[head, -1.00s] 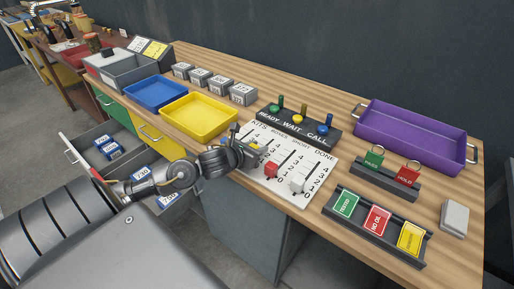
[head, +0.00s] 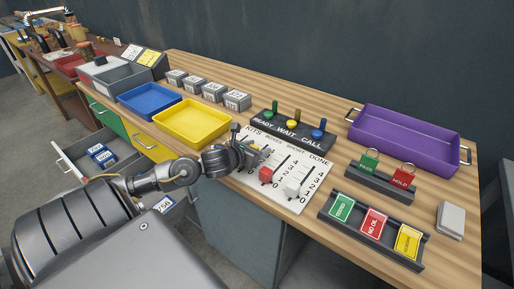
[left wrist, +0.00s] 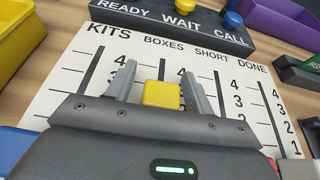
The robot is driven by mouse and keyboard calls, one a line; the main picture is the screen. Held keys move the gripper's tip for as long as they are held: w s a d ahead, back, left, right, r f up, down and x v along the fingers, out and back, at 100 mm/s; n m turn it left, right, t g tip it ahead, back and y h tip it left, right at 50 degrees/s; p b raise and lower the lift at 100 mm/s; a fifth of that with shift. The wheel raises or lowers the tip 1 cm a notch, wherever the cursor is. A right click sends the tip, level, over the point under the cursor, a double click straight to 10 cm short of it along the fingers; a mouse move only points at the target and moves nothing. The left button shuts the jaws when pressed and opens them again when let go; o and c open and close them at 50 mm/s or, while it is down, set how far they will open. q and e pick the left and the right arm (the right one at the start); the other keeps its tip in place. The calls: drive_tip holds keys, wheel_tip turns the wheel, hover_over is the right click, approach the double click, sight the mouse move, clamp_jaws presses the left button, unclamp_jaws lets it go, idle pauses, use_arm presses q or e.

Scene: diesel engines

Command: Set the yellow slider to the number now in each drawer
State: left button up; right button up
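The white slider board (head: 308,203) lies on the bench, with columns marked KITS, BOXES, SHORT and DONE. The yellow slider (left wrist: 161,95) is in the BOXES column, a little below its 4; I cannot read its exact setting. My left gripper (left wrist: 160,88) is open, with one finger on each side of the yellow slider and a gap at each. In the head view the left gripper (head: 258,153) hides the board's left part. The red slider (head: 266,175) and white slider (head: 291,190) stand low in their columns. An open drawer (head: 76,158) holds blue boxes (head: 102,155). My right gripper is not in view.
The READY WAIT CALL block (head: 290,131) stands behind the board. A yellow tray (head: 192,122) is at its left. A card rack (head: 372,235) and padlock stand (head: 382,184) are at its right. A lower open drawer shows a blue box (head: 165,204).

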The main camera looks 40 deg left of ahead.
use_arm(q)
drive_tip(key=shift+s+r, duration=0.2)
drive_tip(key=shift+s, duration=0.35)
wheel_tip(320, 180, up, 3)
drive_tip(key=b, duration=0.1)
hover_over(238, 171)
drive_tip(key=w, duration=0.1)
drive_tip(key=shift+s+r, duration=0.4)
drive_tip(key=shift+s, duration=0.2)
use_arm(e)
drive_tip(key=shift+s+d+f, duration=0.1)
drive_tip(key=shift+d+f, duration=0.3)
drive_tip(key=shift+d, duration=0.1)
